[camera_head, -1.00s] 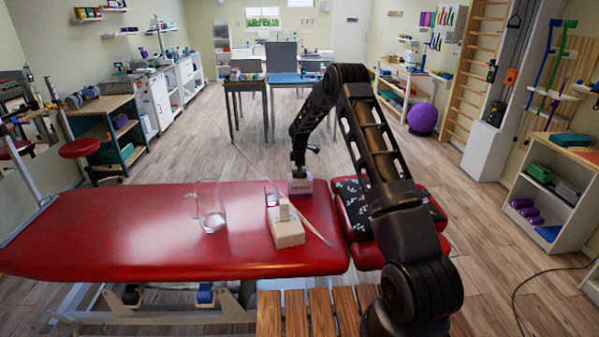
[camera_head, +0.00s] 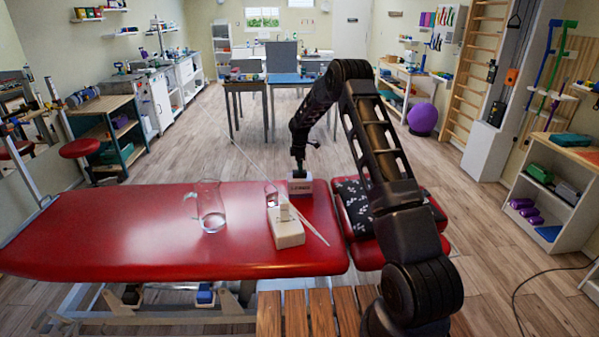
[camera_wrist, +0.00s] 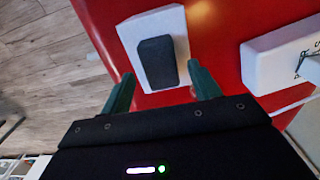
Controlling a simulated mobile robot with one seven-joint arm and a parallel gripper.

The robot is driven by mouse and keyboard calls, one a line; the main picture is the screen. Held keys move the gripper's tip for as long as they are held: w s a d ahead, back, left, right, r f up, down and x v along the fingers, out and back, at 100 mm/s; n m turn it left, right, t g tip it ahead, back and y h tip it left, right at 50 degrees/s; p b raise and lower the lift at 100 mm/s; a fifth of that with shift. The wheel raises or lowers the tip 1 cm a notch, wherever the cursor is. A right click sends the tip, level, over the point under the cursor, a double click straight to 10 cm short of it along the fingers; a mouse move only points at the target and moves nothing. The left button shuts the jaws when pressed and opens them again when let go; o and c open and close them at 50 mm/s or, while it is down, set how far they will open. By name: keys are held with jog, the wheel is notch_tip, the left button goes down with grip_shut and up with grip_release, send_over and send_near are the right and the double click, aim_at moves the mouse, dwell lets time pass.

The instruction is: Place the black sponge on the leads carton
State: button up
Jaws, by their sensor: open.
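The leads carton (camera_head: 300,188) is a small white box with a dark label on its front, standing on the red couch near its right end. In the wrist view, the black sponge (camera_wrist: 157,63) lies on the pale top of the carton (camera_wrist: 130,37), inside its edges. My gripper (camera_head: 298,166) is above the carton in the head view, where the sponge is hard to make out. In the wrist view, my gripper (camera_wrist: 160,70) is open, with a green finger to either side of the sponge and a visible gap from it.
A clear glass jug (camera_head: 211,207) stands left of the carton on the couch (camera_head: 110,225). A white box-like device (camera_head: 287,232) and a thin pale rod (camera_head: 311,228) lie in front of the carton. The couch's left half is clear.

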notch_tip(320, 180, up, 9)
jog(key=s+d+r+m+t, duration=0.1)
jog(key=s+d+r+m, duration=0.15)
jog(key=s+r, duration=0.5)
jog(key=s+d+r+m, duration=0.2)
jog(key=s+d+r, duration=0.2)
jog(key=r, duration=0.6)
jog(key=s+d+r+m+t, duration=0.1)
jog(key=s+d+r+m, duration=0.15)
jog(key=s+r, duration=0.35)
jog(key=s+d+r+m, duration=0.2)
jog(key=s+d+r, duration=0.1)
jog(key=s, duration=0.5)
jog(key=s+d+m+t, duration=0.1)
jog(key=s+d+m, duration=0.2)
jog(key=s, duration=1.3)
jog(key=s+d+f+m+t, duration=0.1)
jog(key=s+d+m, duration=0.3)
jog(key=s, duration=1.3)
jog(key=shift+d+f+m+t, duration=0.2)
jog(key=shift+d+m+t, duration=0.1)
jog(key=shift+m, duration=0.7)
